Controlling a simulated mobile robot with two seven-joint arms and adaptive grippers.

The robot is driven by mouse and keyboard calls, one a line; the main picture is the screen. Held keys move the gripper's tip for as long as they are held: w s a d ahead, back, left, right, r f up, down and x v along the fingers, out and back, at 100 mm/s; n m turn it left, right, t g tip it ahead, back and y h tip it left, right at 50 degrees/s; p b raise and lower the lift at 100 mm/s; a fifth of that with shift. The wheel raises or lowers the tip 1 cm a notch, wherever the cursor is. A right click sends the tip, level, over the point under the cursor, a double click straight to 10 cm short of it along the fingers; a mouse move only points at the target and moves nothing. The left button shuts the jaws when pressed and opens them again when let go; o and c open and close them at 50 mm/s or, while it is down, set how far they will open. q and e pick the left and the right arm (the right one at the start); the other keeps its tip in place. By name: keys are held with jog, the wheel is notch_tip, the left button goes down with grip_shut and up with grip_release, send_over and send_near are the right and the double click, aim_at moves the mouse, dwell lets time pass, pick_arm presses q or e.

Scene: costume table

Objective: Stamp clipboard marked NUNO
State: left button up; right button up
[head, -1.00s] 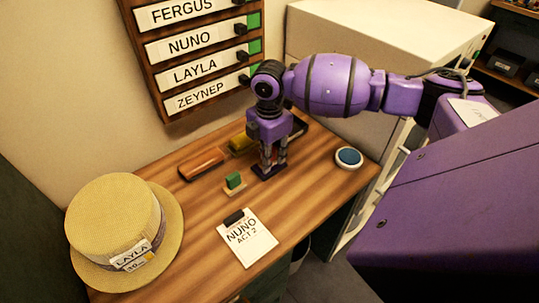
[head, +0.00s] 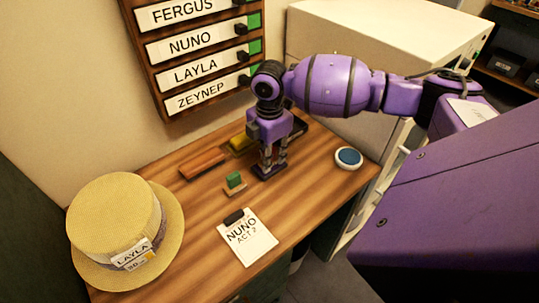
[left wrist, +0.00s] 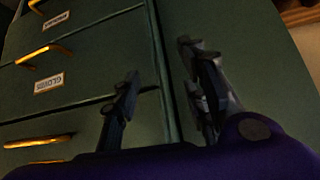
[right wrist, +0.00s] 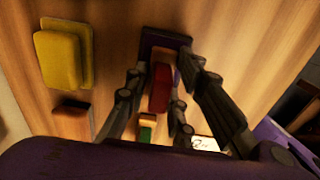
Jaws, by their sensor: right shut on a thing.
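The clipboard marked NUNO ACT 2 (head: 247,238) lies flat on the wooden table, its dark clip toward the back. A corner of the clipboard's sheet (right wrist: 205,143) shows in the right wrist view. My right gripper (head: 270,172) points down behind the clipboard, apart from it. It is shut on a dark red block (right wrist: 160,88), which stands between its fingers. A dark purple square piece (right wrist: 160,42) shows just beyond the red block; I cannot tell whether they touch. My left gripper (left wrist: 160,90) has its fingers apart and empty, in front of green drawers.
A green block on a wooden base (head: 234,182) stands beside the right gripper. A straw hat tagged LAYLA (head: 115,225) is at left. A blue-topped round object (head: 348,157) is at right.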

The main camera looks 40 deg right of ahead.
jog(key=shift+r+p, duration=1)
jog(key=shift+r, duration=0.8)
jog(key=shift+r+p, duration=0.85)
jog(key=shift+r, duration=0.95)
pick_arm(q)
jog(key=shift+t, duration=0.4)
jog(key=w+r, duration=0.2)
jog(key=r, duration=0.3)
jog(key=shift+w, duration=0.4)
pick_arm(e)
jog(key=shift+s+f, duration=0.1)
jog(key=shift+f, duration=0.05)
